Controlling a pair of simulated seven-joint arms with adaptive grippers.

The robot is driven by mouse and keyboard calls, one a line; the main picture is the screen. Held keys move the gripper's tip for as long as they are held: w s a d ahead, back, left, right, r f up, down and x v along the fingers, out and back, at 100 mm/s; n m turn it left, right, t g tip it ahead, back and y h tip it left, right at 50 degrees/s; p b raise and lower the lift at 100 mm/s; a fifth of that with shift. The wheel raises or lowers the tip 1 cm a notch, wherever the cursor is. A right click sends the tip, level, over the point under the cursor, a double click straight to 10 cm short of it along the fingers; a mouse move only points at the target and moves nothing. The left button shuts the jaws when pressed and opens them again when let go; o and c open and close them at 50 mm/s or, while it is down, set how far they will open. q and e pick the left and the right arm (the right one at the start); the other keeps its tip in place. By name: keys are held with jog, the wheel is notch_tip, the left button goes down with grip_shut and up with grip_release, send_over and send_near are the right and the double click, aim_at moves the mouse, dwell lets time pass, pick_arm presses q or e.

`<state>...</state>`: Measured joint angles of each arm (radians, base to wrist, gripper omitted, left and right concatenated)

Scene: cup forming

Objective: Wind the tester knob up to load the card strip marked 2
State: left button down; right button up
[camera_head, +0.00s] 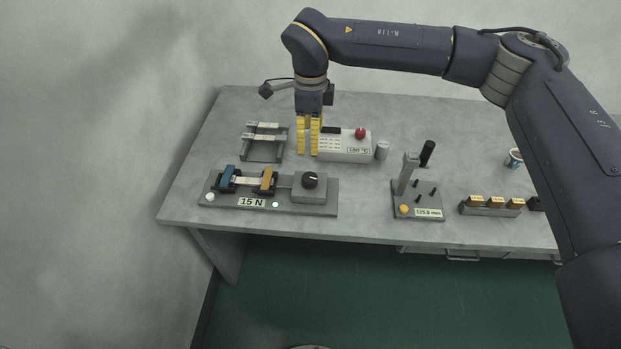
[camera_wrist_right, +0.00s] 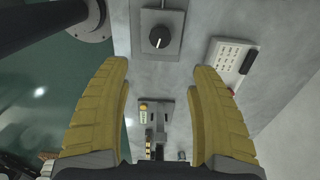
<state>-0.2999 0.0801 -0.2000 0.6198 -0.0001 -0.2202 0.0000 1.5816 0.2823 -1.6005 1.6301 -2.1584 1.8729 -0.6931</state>
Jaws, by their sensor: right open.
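The tester (camera_head: 325,209) stands at the table's front left, its display reading 15 N. A pale card strip (camera_head: 246,181) spans its blue clamp (camera_head: 229,176) and its yellow clamp (camera_head: 267,181). I cannot read a mark on the strip. The round black knob (camera_head: 310,180) sits on a grey block at the tester's right end; it also shows in the right wrist view (camera_wrist_right: 160,37). My right gripper (camera_head: 308,153), with yellow fingers, points down above and behind the knob. My left gripper is out of view.
A rack with pale strips (camera_head: 265,126) stands behind the tester. A lever device (camera_head: 418,212), a block row (camera_head: 490,209) and a cup (camera_head: 514,158) are further right.

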aim_at(310, 177)
notch_tip(310, 177, down, 16)
jog(key=shift+f, duration=0.2)
dwell(0.4)
jog(key=c, duration=1.3)
